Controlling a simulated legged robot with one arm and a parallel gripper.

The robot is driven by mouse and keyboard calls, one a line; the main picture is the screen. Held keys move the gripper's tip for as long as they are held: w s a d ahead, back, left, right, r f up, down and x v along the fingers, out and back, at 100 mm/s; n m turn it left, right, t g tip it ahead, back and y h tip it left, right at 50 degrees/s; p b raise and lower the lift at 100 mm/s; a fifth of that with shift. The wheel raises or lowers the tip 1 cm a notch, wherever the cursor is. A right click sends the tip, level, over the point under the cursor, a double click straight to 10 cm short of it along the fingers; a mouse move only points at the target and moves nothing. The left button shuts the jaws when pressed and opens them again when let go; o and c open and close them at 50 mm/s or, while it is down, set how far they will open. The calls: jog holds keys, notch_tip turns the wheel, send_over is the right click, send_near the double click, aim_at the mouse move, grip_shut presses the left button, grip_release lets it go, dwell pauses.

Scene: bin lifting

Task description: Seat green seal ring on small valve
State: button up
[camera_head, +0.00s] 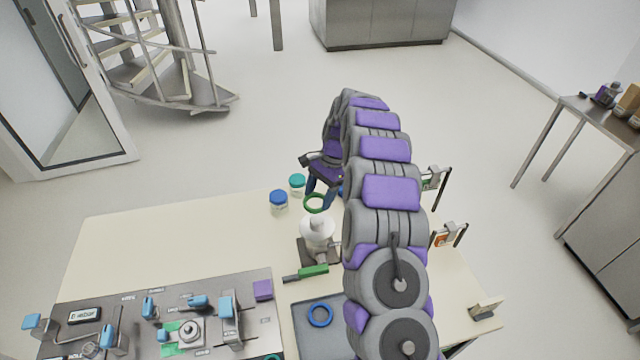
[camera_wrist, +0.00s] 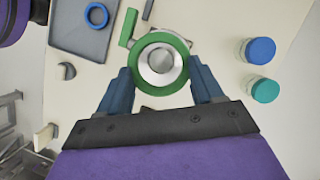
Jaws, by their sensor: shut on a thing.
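The green seal ring (camera_head: 315,203) is in my gripper (camera_head: 326,186), above and just behind the small valve (camera_head: 318,232) in the head view. In the wrist view the green ring (camera_wrist: 137,57) lies between the two blue fingers of my gripper (camera_wrist: 160,78), which are shut on it. There the silver valve top (camera_wrist: 161,62) shows through the ring's opening, a little right of its middle. The valve is a pale, rounded body on a dark base, with a green-handled lever (camera_head: 313,271) at its front. In the head view the ring appears apart from the valve top.
A grey tray (camera_head: 300,330) with a blue ring (camera_head: 320,315) lies in front. A blue-lidded jar (camera_head: 279,202) and a teal-lidded jar (camera_head: 297,185) stand behind left. A fixture panel (camera_head: 130,325) fills the front left. The table's left middle is clear.

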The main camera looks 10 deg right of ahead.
aim_at(318, 219)
jog(key=shift+s+a+f, duration=0.15)
jog(key=shift+a+f, duration=0.2)
jog(key=shift+f, duration=0.1)
jog(key=shift+d+f+b, duration=0.45)
jog(key=shift+f+b, duration=0.1)
jog(key=shift+f, duration=0.35)
jog(key=shift+d+f+b, duration=0.45)
jog(key=shift+f+b, duration=0.05)
jog(key=shift+f, duration=0.35)
jog(key=shift+a+f, duration=0.2)
jog(key=shift+f, duration=0.4)
jog(key=shift+a+f, duration=0.3)
jog(key=shift+a, duration=0.2)
jog(key=shift+d, duration=0.55)
jog(key=shift+a+r+p, duration=0.15)
jog(key=shift+a+p, duration=0.2)
jog(key=shift+a, duration=0.35)
jog(key=shift+d, duration=0.5)
jog(key=shift+a, duration=0.15)
jog(key=shift+f, duration=0.85)
